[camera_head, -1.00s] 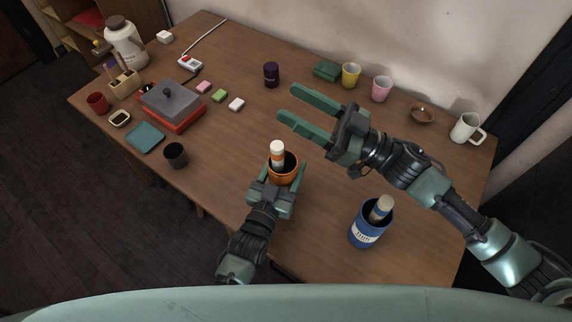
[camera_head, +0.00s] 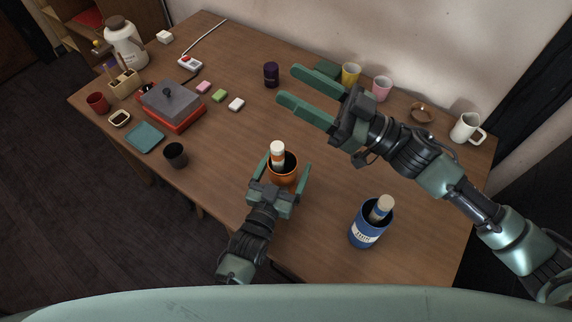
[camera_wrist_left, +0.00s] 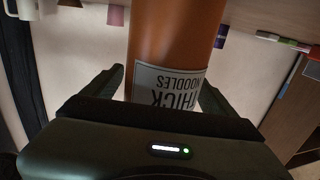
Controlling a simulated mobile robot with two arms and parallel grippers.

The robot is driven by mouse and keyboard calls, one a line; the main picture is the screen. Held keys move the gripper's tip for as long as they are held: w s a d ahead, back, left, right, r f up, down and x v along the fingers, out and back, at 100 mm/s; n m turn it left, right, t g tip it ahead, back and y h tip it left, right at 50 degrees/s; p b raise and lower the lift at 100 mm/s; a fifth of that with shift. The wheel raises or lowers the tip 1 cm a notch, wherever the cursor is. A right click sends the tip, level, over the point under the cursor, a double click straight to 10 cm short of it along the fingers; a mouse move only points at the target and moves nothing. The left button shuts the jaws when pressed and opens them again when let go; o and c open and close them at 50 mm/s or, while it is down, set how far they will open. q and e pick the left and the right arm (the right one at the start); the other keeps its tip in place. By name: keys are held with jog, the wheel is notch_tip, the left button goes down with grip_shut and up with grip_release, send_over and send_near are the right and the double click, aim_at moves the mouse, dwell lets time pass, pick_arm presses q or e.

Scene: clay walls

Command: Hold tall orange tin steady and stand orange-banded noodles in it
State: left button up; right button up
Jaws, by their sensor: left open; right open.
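The tall orange tin (camera_head: 284,180) stands upright near the table's front edge; in the left wrist view it is the orange cylinder (camera_wrist_left: 172,40) with a label reading "THICK NOODLES". The orange-banded noodles (camera_head: 278,155), a pale bundle with an orange band, stand in the tin, leaning to its left side; their lower end is hidden inside. My left gripper (camera_head: 281,183) is open, its fingers on either side of the tin; in the left wrist view the fingers (camera_wrist_left: 160,90) also flank it. My right gripper (camera_head: 296,88) is open and empty, above the table behind the tin.
A blue tin (camera_head: 365,233) holding another pale bundle stands to the right of the orange tin. A dark cup (camera_head: 175,155) is at the left front edge. Cups and a green box line the back. The table between the orange tin and small blocks is clear.

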pick_arm(q)
jog(key=v, duration=1.2)
